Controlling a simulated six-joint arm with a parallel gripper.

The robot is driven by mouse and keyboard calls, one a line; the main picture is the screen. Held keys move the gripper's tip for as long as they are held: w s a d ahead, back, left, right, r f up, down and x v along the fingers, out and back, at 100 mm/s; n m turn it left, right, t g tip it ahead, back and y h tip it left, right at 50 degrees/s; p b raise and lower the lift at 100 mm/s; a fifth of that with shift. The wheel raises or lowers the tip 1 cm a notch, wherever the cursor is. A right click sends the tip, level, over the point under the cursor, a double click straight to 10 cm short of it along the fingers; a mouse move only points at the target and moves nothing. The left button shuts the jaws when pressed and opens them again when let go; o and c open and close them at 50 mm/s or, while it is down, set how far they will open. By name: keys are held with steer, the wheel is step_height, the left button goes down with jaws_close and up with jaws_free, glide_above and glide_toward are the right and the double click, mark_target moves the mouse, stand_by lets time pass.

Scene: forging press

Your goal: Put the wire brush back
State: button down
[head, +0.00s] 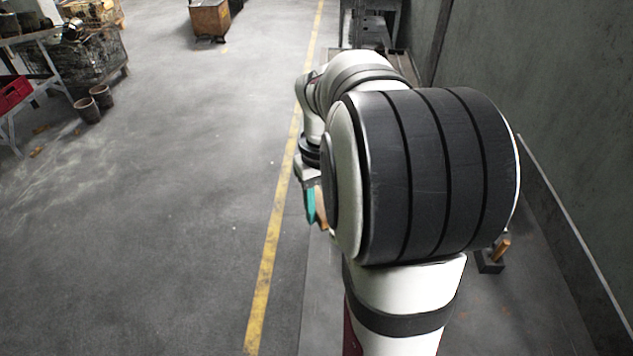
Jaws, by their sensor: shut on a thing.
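My gripper (312,205) shows at the left edge of my arm, pointing down, with one teal finger in sight. It is shut on a brown, wood-coloured piece, apparently the wire brush (322,208). Only a small part of the brush shows beside the finger. The rest of the brush and the other finger are hidden behind my arm. Whether the brush touches anything below cannot be told.
A dark holder or block (489,262) with an orange-brown piece (500,250) stands right of my arm, partly hidden. A wall runs along the right. A yellow floor line (268,270) lies left, with open floor beyond. Two buckets (88,108) stand far left.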

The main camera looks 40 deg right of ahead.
steer(key=s+d+f+m, duration=0.2)
steer(key=s+d+f, duration=0.15)
steer(key=s, duration=0.55)
steer(key=s+d+f+m, duration=0.2)
steer(key=s+d+f, duration=0.15)
steer(key=s, duration=0.55)
steer(key=s+d+f+m, duration=0.2)
steer(key=s+d+f, duration=0.15)
steer(key=s, duration=0.55)
steer(key=w+d+f, duration=0.1)
steer(key=w+f, duration=0.1)
steer(key=w, duration=0.1)
steer(key=w+d+f, duration=0.1)
steer(key=w+f, duration=0.1)
steer(key=w, duration=0.2)
steer(key=w+f, duration=0.2)
steer(key=w, duration=0.2)
steer(key=shift+w+d+f, duration=0.1)
steer(key=shift+d+f, duration=0.1)
steer(key=shift+d, duration=0.2)
step_height(320, 180, down, 3)
steer(key=shift+w+f, duration=0.1)
steer(key=shift+f, duration=0.45)
steer(key=shift+f, duration=0.15)
steer(key=c, duration=0.5)
jaws_free()
